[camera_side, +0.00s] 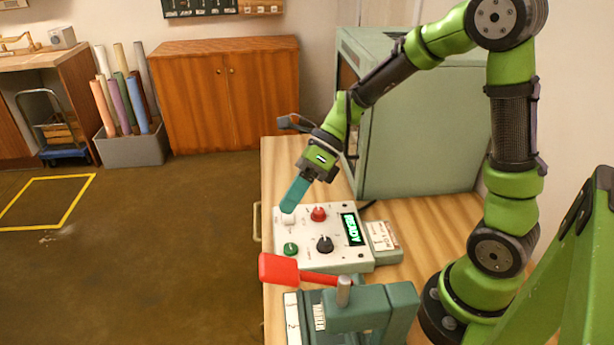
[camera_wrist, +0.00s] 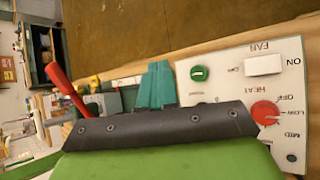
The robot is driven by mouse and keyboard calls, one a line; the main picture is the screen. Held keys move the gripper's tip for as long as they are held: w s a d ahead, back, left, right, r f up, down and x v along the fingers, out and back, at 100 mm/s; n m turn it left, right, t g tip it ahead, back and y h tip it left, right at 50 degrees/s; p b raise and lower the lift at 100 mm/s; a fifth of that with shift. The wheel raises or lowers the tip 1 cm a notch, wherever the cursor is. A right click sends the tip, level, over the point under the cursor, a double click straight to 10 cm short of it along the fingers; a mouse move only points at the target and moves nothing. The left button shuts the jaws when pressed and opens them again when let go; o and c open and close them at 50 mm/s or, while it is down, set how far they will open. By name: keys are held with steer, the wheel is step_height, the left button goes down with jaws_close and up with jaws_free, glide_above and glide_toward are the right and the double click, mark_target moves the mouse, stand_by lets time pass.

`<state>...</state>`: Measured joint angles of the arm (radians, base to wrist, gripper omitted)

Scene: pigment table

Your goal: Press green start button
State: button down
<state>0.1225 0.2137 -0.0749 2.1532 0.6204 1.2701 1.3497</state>
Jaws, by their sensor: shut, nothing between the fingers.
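The green button (camera_side: 290,249) is round and sits at the near left of the white control panel (camera_side: 325,262). It also shows in the wrist view (camera_wrist: 199,73) with a white mark on it, at the panel's left end. My gripper (camera_side: 289,209) has teal fingers, shut together and empty. In the side view its tips are just above the white rocker switch (camera_side: 289,220), further back than the green button; whether they touch the switch I cannot tell. In the wrist view the fingers (camera_wrist: 158,68) show to the left of the green button, apart from it.
The panel also bears a red knob (camera_side: 319,214), a black knob (camera_side: 325,244) and a lit green display (camera_side: 351,229). A press with a red-handled lever (camera_side: 279,269) stands in front. A large grey-green cabinet (camera_side: 425,140) stands behind. The floor at left is open.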

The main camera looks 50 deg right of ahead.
mark_target(293, 245)
step_height(293, 245, down, 8)
steer(key=shift+f, duration=0.1)
stand_by(0.4)
stand_by(2.0)
steer(key=shift+f, duration=0.35)
steer(key=shift+f, duration=0.5)
stand_by(0.5)
steer(key=shift+r, duration=0.95)
steer(key=shift+r, duration=2.5)
